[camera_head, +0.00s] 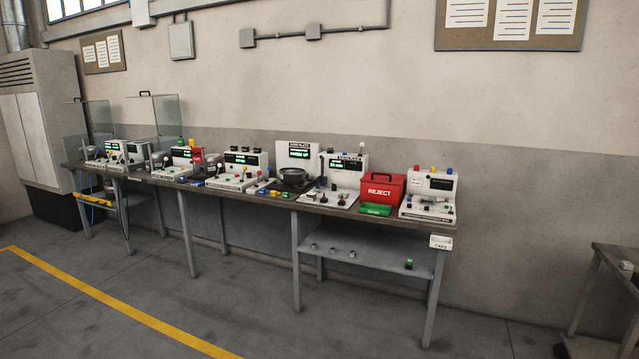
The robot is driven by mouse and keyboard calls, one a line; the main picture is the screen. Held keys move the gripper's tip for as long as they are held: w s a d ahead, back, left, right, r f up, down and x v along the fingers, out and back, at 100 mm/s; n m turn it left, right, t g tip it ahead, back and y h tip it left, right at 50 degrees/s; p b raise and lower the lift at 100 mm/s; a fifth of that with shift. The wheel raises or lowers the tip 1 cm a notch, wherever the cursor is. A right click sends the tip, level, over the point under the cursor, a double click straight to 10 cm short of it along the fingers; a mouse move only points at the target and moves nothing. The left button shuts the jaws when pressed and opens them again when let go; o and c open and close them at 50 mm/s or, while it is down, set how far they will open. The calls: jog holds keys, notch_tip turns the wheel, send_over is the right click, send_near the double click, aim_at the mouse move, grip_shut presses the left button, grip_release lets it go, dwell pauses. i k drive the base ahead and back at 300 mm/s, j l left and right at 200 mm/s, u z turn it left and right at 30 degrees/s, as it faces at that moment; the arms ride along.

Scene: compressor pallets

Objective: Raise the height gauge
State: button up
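A long dark-topped workbench (135,177) stands against the wall and carries a row of white instruments with small green displays. The height gauge cannot be told apart with certainty at this distance. A white unit (349,166) right of the middle has a lit display, a dark upright post at its left and small dark parts on its base; it may be the gauge. Its labels and reading are too small to make out. My gripper is not in view.
A red REJECT box (379,190) and a green tray (377,209) stand between white units. A dark round bowl (292,176) sits mid-bench. A lower shelf (375,257) holds small parts. A CAPS bin (441,242) hangs at the right end. The floor in front is clear.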

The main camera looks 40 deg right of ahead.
aim_at(321, 181)
jog(key=i+l+u, duration=0.1)
jog(key=i+l, duration=3)
jog(key=i, duration=0.05)
